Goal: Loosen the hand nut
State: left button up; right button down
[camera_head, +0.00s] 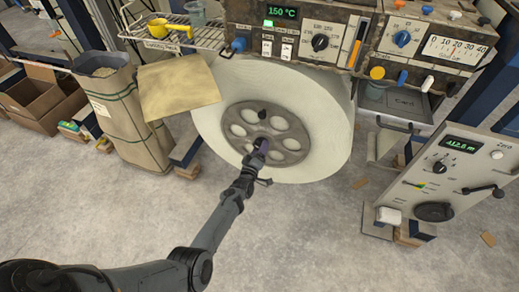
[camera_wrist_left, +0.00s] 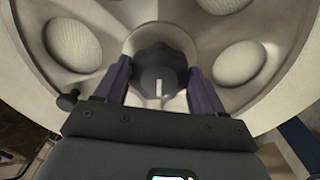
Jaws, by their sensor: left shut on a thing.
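The hand nut (camera_wrist_left: 160,62) is a dark lobed knob with a white mark, at the hub of the spoked disc (camera_wrist_left: 108,45). In the left wrist view it sits between the two purple fingers of my left gripper (camera_wrist_left: 160,88), which is shut on it. In the head view my left gripper (camera_head: 262,146) reaches up to the middle of the grey disc (camera_head: 291,145), on the face of the large white roll (camera_head: 325,125). There the fingers and wrist hide much of the nut. My right gripper is in neither view.
A control panel (camera_head: 345,15) with dials stands above the roll. A grey box with a display and crank (camera_head: 445,175) stands at right. A paper sack (camera_head: 125,115) and cardboard boxes (camera_head: 42,103) stand at left. The concrete floor (camera_head: 310,235) before the roll is mostly clear.

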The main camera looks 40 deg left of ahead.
pick_arm(q)
jog(key=n, duration=0.5)
jog(key=n+p, duration=0.1)
jog(key=n, duration=0.4)
jog(key=shift+r+n+p, duration=0.2)
jog(key=shift+n+p, duration=0.1)
jog(key=shift+n, duration=0.3)
jog(key=o, duration=1)
jog(key=shift+o, duration=0.2)
